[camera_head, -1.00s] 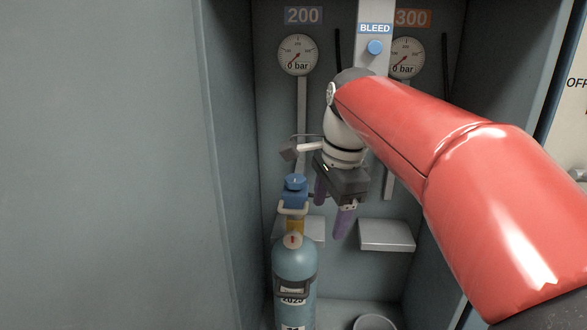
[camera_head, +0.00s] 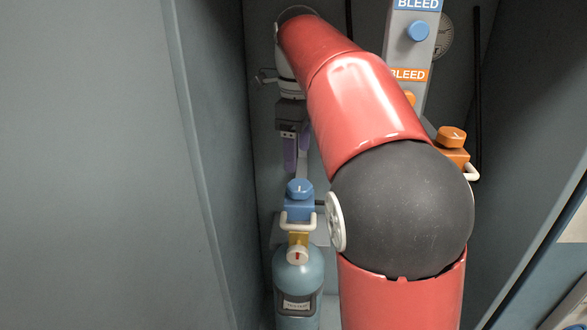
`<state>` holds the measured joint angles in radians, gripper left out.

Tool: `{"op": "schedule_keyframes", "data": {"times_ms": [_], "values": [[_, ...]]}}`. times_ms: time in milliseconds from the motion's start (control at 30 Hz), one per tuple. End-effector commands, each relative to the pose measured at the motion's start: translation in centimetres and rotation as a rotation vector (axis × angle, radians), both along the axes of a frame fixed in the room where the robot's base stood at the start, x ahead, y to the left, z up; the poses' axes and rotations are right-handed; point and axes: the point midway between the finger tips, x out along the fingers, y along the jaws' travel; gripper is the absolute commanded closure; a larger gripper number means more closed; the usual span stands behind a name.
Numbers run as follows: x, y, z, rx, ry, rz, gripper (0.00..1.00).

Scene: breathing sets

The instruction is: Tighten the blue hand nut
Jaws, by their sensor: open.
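The blue hand nut (camera_head: 299,188) sits on top of a blue block (camera_head: 299,208) with a pale handle, above the yellow neck of a light-blue gas cylinder (camera_head: 298,275). My gripper (camera_head: 297,168) hangs with its two purple fingers pointing down, just above the nut in the picture. It is open and holds nothing. It looks farther back than the nut, though the exact distance is hard to tell. My red arm covers part of the back wall and the right side of the cabinet.
A post (camera_head: 412,65) with a blue bleed knob (camera_head: 418,30) and an orange one stands behind my arm. An orange knob (camera_head: 452,137) with a pale handle shows right of my arm's dark joint. Cabinet walls close in on both sides. A gauge (camera_head: 442,35) is partly hidden.

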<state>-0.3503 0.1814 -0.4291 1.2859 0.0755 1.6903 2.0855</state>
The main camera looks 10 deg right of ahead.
Motion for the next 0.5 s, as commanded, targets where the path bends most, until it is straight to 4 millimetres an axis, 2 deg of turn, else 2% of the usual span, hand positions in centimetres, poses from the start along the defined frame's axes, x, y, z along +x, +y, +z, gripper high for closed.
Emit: {"op": "schedule_keyframes", "data": {"times_ms": [300,500], "values": [[-0.1,0.0,-4.9,0.0,0.004,0.002,0.31],[-0.1,0.0,-6.9,0.0,0.001,0.003,0.31]]}}
